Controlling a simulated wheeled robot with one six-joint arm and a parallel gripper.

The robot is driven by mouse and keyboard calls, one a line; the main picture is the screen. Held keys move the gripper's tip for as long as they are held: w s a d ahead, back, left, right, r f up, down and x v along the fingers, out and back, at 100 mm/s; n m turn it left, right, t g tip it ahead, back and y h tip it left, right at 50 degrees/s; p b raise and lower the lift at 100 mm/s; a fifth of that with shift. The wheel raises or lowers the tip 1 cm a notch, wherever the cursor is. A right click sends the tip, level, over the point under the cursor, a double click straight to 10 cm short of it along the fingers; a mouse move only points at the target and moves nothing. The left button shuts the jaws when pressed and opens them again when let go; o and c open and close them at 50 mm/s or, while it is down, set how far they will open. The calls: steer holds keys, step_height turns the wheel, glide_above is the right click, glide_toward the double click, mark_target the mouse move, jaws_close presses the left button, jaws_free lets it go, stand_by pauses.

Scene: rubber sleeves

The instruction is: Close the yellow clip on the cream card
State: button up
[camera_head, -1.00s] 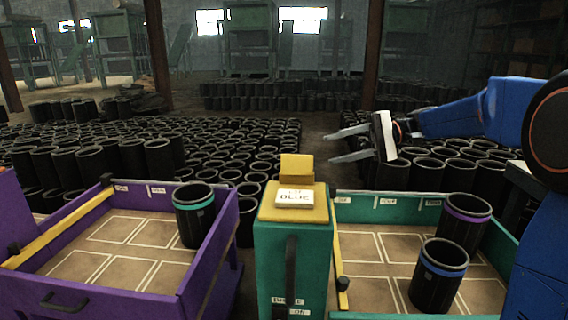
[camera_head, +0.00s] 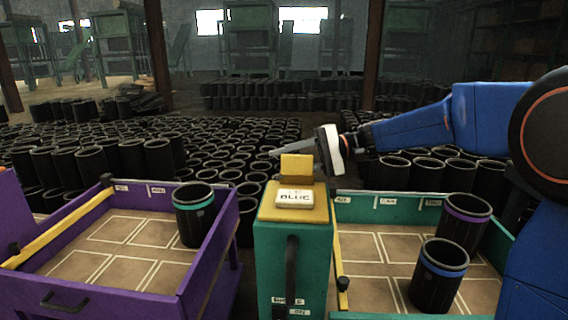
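The yellow clip (camera_head: 297,168) stands raised at the back of the yellow top of a green post between the two trays. The cream card (camera_head: 294,199), with dark lettering that looks like "BLUE", lies on the yellow top in front of it. My gripper (camera_head: 285,152) is just behind and above the clip, pointing left. One finger shows past the clip; the rest is hidden behind the clip or seen edge-on, so its opening is unclear. I cannot tell whether it touches the clip.
A purple tray (camera_head: 207,257) on the left holds a black sleeve with a teal band (camera_head: 194,214). A green tray (camera_head: 385,207) on the right holds a purple-banded sleeve (camera_head: 465,222) and a blue-banded sleeve (camera_head: 438,277). Many black sleeves fill the floor behind.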

steer(key=shift+a, duration=0.1)
jaws_close()
